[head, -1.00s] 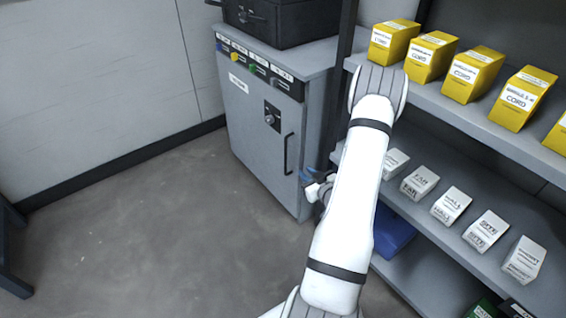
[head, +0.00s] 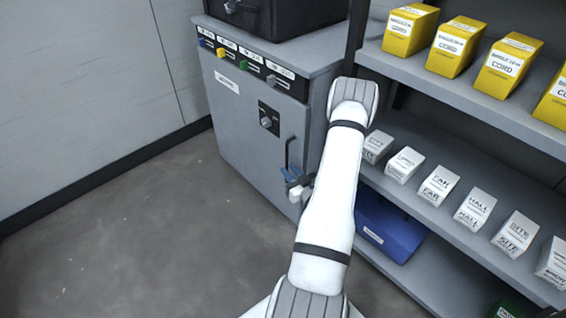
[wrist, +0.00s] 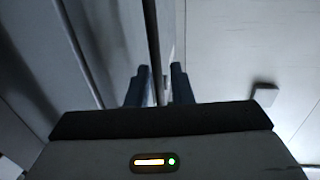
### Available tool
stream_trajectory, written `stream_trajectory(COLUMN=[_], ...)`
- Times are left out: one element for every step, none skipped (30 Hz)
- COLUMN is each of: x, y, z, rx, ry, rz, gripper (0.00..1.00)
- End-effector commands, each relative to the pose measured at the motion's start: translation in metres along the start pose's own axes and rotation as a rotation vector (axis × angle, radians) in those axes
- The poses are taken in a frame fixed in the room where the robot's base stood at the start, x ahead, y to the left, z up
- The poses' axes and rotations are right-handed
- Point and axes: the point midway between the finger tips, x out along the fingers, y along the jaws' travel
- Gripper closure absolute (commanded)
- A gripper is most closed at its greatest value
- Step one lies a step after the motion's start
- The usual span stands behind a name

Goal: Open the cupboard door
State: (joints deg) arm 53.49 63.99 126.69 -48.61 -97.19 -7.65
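The grey cupboard door (head: 240,112) is at the centre left of the head view and looks shut. A dark vertical handle (head: 288,152) stands near its right edge, with a knob plate (head: 268,119) to its upper left. My gripper (head: 291,175) is at the lower part of the handle, partly hidden by my white arm. In the wrist view the two blue fingers of my gripper (wrist: 158,85) are apart, with the dark handle bar (wrist: 152,35) running between them. A gap shows beside the bar, so the fingers do not look closed on it.
A black case (head: 285,18) sits on the cupboard's top. Coloured tags (head: 221,53) line its upper front. Shelves with yellow boxes (head: 455,45), white boxes (head: 438,184) and a blue bin (head: 388,228) stand at right. The floor (head: 150,215) before the cupboard is clear.

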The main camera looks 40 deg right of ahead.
Motion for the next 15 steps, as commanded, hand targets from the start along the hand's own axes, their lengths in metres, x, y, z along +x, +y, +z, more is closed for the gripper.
stream_trajectory(x=[0.009, 0.014, 0.019, 0.024, 0.027, 0.032, 0.035, 0.038, 0.041, 0.043, 0.044, 0.045, 0.045, 0.046, 0.046], y=[0.001, 0.002, 0.003, 0.004, 0.004, 0.006, 0.006, 0.007, 0.007, 0.008, 0.009, 0.009, 0.009, 0.009, 0.010], z=[0.002, 0.002, 0.002, 0.002, 0.002, 0.002, 0.002, 0.002, 0.001, 0.001, 0.001, 0.001, 0.001, 0.000, 0.000], rx=[-0.004, -0.003, -0.003, -0.002, -0.002, -0.003, -0.002, -0.002, -0.001, -0.001, -0.001, -0.001, -0.001, 0.000, 0.000], ry=[0.001, 0.001, 0.001, 0.002, 0.002, 0.000, 0.000, 0.000, 0.001, 0.001, 0.000, 0.000, 0.000, -0.001, -0.001], rz=[-0.001, 0.001, 0.003, 0.006, 0.007, 0.009, 0.011, 0.012, 0.013, 0.014, 0.016, 0.017, 0.018, 0.019, 0.019], gripper=[0.80, 0.80, 0.80, 0.80, 0.80, 0.80, 0.80, 0.80, 0.80, 0.80, 0.80, 0.80, 0.80, 0.80, 0.80])
